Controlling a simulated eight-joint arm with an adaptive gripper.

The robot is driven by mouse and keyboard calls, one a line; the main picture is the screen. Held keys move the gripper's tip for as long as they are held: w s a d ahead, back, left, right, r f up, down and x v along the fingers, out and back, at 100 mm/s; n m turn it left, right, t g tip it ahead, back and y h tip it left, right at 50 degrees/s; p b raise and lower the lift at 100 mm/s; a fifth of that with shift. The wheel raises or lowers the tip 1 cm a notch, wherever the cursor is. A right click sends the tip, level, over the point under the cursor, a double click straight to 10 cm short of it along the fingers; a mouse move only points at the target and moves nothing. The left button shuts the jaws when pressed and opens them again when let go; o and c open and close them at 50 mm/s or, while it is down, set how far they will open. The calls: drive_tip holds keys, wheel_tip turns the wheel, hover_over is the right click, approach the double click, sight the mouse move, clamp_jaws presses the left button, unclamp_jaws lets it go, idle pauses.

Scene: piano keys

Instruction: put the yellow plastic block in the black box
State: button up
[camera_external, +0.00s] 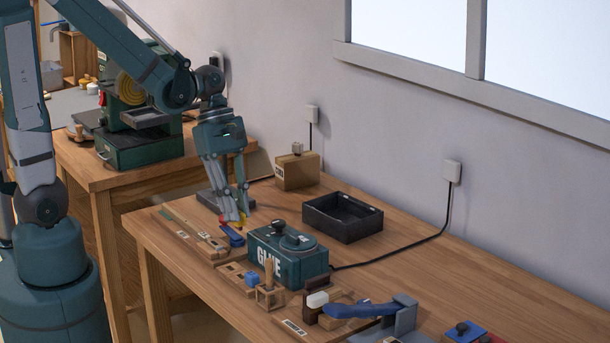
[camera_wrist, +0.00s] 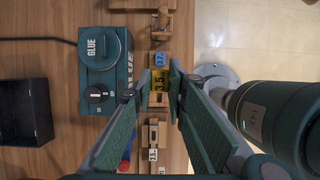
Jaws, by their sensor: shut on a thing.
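In the external view only a bit of yellow (camera_external: 242,221) shows at the fingertips. My gripper (camera_external: 236,217) points down near the left end of the workbench and is shut on the yellow block; it also shows in the wrist view (camera_wrist: 160,84). The open black box (camera_external: 352,231) stands on the bench to the right of my gripper, beyond the glue machine. It is at the left edge in the wrist view (camera_wrist: 26,138) and looks empty.
The green glue machine (camera_external: 287,260) stands to the right of my gripper, nearer the camera than the box. A blue block (camera_external: 252,279) and wooden fixtures lie in front. A cardboard box (camera_external: 297,171) stands behind. A black cable (camera_external: 412,246) runs right of the black box.

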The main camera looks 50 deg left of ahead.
drive_tip(key=shift+r, duration=0.55)
drive_tip(key=shift+w+r, duration=0.1)
drive_tip(key=shift+r, duration=0.1)
drive_tip(key=w+a+r+p, duration=0.1)
drive_tip(key=w+a, duration=0.1)
drive_tip(key=w, duration=0.9)
drive_tip(key=w+a+r, duration=0.1)
drive_tip(key=w+a, duration=0.1)
drive_tip(key=w, duration=0.9)
drive_tip(key=w+a+f, duration=0.1)
drive_tip(key=w+a, duration=0.2)
drive_tip(key=w, duration=0.6)
drive_tip(key=w+a+f, duration=0.1)
drive_tip(key=w+a, duration=0.2)
drive_tip(key=w, duration=0.5)
drive_tip(key=shift+w+d+f+p, duration=0.1)
drive_tip(key=shift+f+p, duration=0.1)
drive_tip(key=shift+f, duration=1.1)
drive_tip(key=shift+d+f+p, duration=0.1)
drive_tip(key=shift+f+p, duration=0.1)
drive_tip(key=shift+f, duration=1.1)
drive_tip(key=shift+f+b, duration=0.4)
drive_tip(key=shift+f, duration=2.75)
